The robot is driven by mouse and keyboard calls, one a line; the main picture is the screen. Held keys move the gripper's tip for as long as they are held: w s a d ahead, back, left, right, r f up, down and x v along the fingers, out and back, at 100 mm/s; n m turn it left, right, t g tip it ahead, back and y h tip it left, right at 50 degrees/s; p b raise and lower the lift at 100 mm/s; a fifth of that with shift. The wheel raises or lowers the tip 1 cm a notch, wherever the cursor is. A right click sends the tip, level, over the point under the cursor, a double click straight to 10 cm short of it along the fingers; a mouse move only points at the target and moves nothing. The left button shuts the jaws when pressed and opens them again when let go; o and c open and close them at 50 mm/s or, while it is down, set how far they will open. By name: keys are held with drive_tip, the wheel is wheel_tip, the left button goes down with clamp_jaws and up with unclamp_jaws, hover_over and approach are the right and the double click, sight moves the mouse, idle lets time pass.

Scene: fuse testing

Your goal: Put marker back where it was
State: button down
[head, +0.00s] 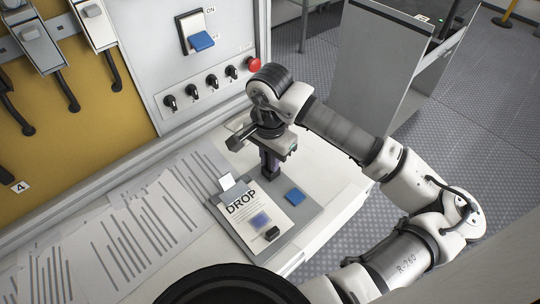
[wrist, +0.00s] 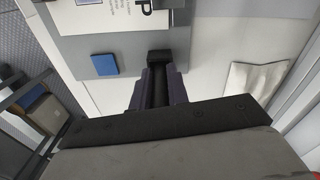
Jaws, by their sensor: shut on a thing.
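My gripper (head: 270,176) points down over the grey board (head: 228,220) at the edge of the white worktop. In the wrist view, my gripper's two dark purple fingers (wrist: 159,88) are closed around a dark, narrow thing that looks like the marker (wrist: 159,72). Its black blocky end sticks out past the fingertips, over the board's edge. In the head view the fingers hide most of it. I cannot tell whether it touches the surface below.
A "DROP" sheet (head: 246,209) lies on the board with a small black object (head: 272,234) on it. A blue square (head: 294,196) lies beside the sheet. Printed papers (head: 130,232) cover the worktop at left. A panel with knobs and a red button (head: 254,64) stands behind.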

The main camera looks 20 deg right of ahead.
drive_tip(key=shift+f+b, duration=0.15)
drive_tip(key=shift+b, duration=0.15)
drive_tip(key=c, duration=1.4)
unclamp_jaws()
drive_tip(key=shift+o, duration=0.2)
drive_tip(key=shift+r+p, duration=0.35)
wheel_tip(320, 180, up, 12)
drive_tip(key=b, duration=0.2)
drive_tip(key=shift+f+b, duration=0.15)
drive_tip(key=shift+b, duration=0.15)
